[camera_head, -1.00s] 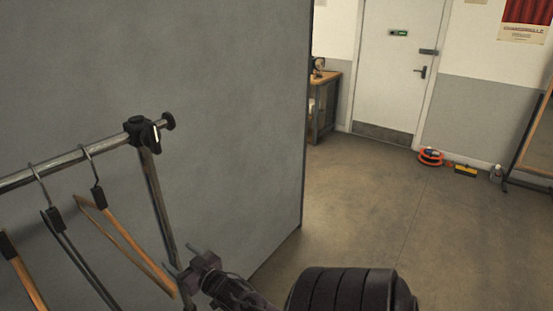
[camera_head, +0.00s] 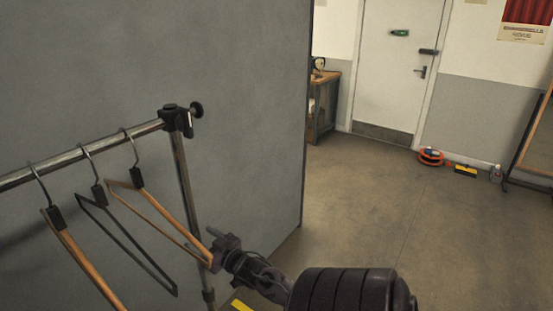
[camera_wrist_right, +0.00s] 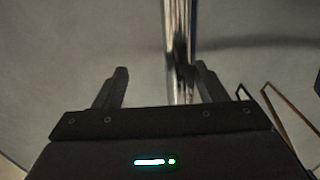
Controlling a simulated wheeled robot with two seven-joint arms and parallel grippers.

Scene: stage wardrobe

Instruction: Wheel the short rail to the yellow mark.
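The short rail (camera_head: 95,150) is a chrome clothes rail at the left of the head view, with a black clamp at its end and an upright post (camera_head: 186,200) below. Several hangers (camera_head: 160,205) hang from it. My right gripper (camera_head: 215,248) is beside the post, low in the head view. In the right wrist view its fingers (camera_wrist_right: 164,82) are spread apart, with the chrome post (camera_wrist_right: 180,50) between them, nearer the right finger. A small yellow patch (camera_head: 241,305), likely the yellow mark, shows at the bottom edge. My left gripper is out of view. The rail's base is hidden.
A large grey panel (camera_head: 200,60) stands behind the rail. Open floor (camera_head: 370,210) lies to the right. By the far wall are an orange cable reel (camera_head: 430,157), a yellow-and-black item (camera_head: 465,171), a wooden bench (camera_head: 323,105) and a door (camera_head: 398,70).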

